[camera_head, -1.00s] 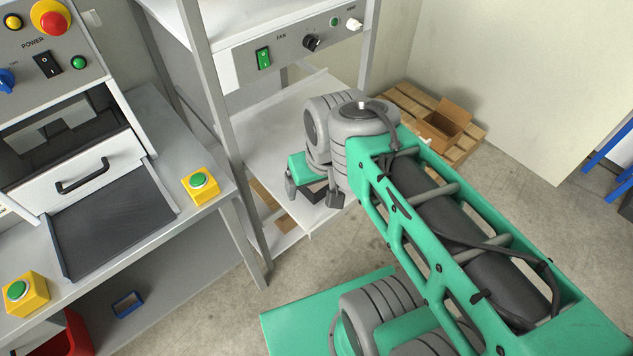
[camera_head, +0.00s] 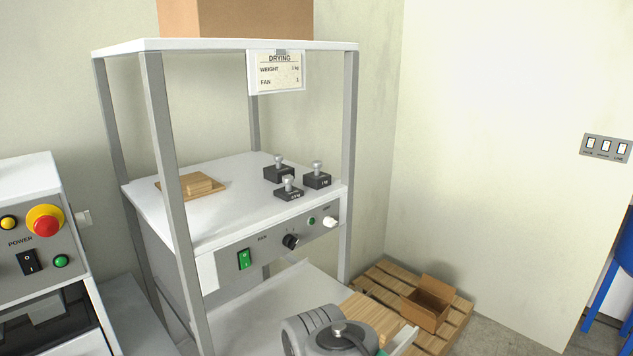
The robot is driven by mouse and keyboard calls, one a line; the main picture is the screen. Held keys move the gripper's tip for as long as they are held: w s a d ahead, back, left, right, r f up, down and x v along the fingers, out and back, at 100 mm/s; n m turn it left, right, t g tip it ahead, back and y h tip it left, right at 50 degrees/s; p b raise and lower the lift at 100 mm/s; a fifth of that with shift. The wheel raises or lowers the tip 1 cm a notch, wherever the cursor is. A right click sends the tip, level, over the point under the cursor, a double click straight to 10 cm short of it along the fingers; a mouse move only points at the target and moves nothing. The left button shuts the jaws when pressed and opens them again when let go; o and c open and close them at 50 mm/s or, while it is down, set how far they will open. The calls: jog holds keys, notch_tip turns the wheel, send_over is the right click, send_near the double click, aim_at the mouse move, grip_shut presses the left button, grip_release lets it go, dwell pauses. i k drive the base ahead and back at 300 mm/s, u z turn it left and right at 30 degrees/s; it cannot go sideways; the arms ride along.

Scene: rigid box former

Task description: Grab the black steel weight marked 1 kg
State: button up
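Three black block weights with silver knobs stand on the white shelf of the drying rack (camera_head: 235,215). One is at the back (camera_head: 278,174), one at the right (camera_head: 318,181) and one at the front (camera_head: 289,194). Their markings are too small to read surely, so I cannot tell which is marked 1 kg. My gripper is out of view; only a grey joint of my arm shows at the bottom, below and in front of the shelf.
A pallet (camera_head: 448,328) with an open carton (camera_head: 428,302) is at right.

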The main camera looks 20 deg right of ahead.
aim_at(316, 179)
jog(key=u, duration=3.85)
jog(key=k, duration=1.7)
jog(key=z, duration=1.1)
